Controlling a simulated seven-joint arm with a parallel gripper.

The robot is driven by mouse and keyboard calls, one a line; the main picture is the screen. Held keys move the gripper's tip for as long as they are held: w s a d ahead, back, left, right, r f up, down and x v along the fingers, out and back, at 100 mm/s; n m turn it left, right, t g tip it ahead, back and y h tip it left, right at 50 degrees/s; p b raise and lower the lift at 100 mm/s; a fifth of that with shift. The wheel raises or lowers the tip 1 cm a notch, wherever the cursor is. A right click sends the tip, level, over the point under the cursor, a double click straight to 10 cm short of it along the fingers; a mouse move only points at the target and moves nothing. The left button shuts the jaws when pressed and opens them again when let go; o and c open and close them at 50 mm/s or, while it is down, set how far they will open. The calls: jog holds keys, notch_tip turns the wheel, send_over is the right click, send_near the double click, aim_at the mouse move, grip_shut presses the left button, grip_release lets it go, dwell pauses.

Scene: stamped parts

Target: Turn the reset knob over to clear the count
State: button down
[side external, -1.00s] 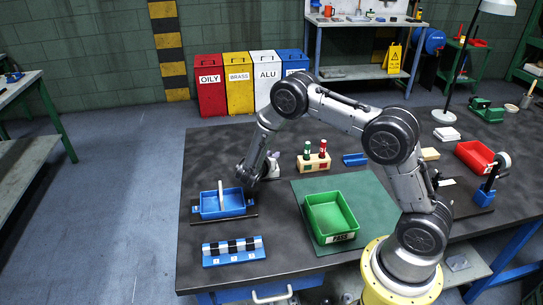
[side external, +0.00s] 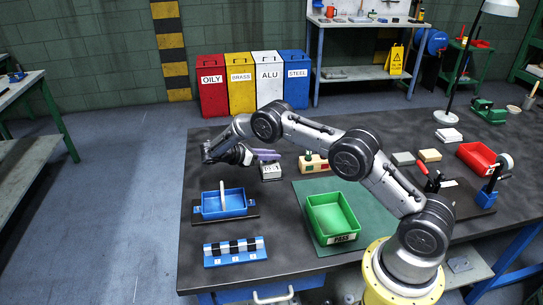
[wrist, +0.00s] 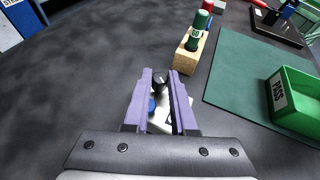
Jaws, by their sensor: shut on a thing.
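The counter is a small pale box (side external: 271,173) with dark marks on its face, on the dark bench behind the blue tray. In the wrist view its white body (wrist: 160,122) shows between my fingers, with a small blue part on it. The reset knob, a black piece (wrist: 160,84), sits between my purple fingertips. My gripper (side external: 272,155) lies nearly level over the counter, reaching in from the left. In the wrist view my gripper (wrist: 160,76) is shut on the knob. The fingers partly hide the knob and counter.
A wooden block (side external: 314,165) with red and green bottles stands close to the right. A green PASS bin (side external: 334,216) sits on a green mat (side external: 300,200). A blue tray (side external: 222,203) is in front. Bare bench lies to the left.

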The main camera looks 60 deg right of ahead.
jog(key=shift+w+d+m+g+y, duration=0.15)
jog(key=shift+m+g+y, duration=0.85)
jog(key=shift+m+g, duration=0.9)
jog(key=c, duration=0.7)
grip_release()
jog(key=shift+c, duration=0.2)
jog(key=shift+r, duration=0.1)
